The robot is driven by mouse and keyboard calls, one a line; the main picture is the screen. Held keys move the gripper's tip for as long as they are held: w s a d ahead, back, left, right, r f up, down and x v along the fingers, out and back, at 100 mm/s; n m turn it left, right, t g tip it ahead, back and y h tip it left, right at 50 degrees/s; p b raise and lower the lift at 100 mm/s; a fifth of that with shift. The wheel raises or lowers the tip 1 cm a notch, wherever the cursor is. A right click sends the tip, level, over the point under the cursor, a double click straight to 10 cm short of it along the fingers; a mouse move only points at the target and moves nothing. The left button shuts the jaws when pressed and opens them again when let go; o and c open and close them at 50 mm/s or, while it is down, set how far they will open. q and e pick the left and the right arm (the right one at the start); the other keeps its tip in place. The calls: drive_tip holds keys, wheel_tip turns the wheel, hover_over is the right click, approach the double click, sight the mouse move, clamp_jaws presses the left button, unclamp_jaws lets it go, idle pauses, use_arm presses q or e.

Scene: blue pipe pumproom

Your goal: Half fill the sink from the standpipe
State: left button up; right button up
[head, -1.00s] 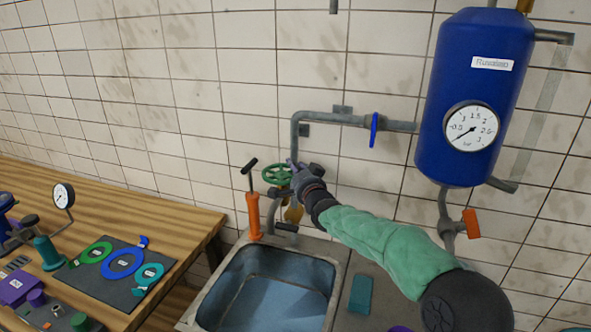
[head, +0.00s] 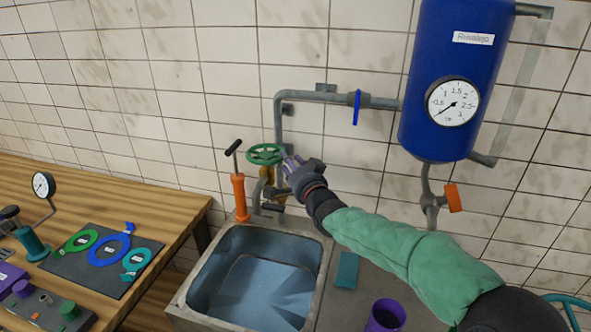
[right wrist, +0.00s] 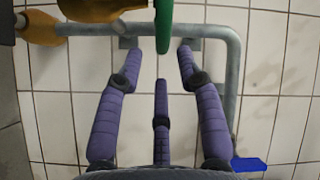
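The sink (head: 319,262) is a grey-rimmed basin with a bluish inside. A paler flat area shows in it; I cannot tell the water level. The standpipe spout (head: 257,193) stands at its back edge, with a green handwheel (head: 265,154) above. The wheel's green rim (right wrist: 163,22) also shows edge-on in the right wrist view. My right gripper (head: 287,161) is at the wheel's right side. In the right wrist view its purple fingers (right wrist: 160,62) are spread apart, with the rim end between the upper two tips, not clamped. My left gripper is out of view.
An orange hand pump (head: 240,196) stands left of the spout. A grey pipe with a blue lever (head: 356,107) leads to a blue tank (head: 440,130) with a gauge. A purple cup (head: 386,314) and teal block (head: 347,270) lie right of the sink. A wooden bench (head: 185,215) is at left.

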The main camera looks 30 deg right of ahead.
drive_tip(key=shift+v, duration=1.55)
idle(2.5)
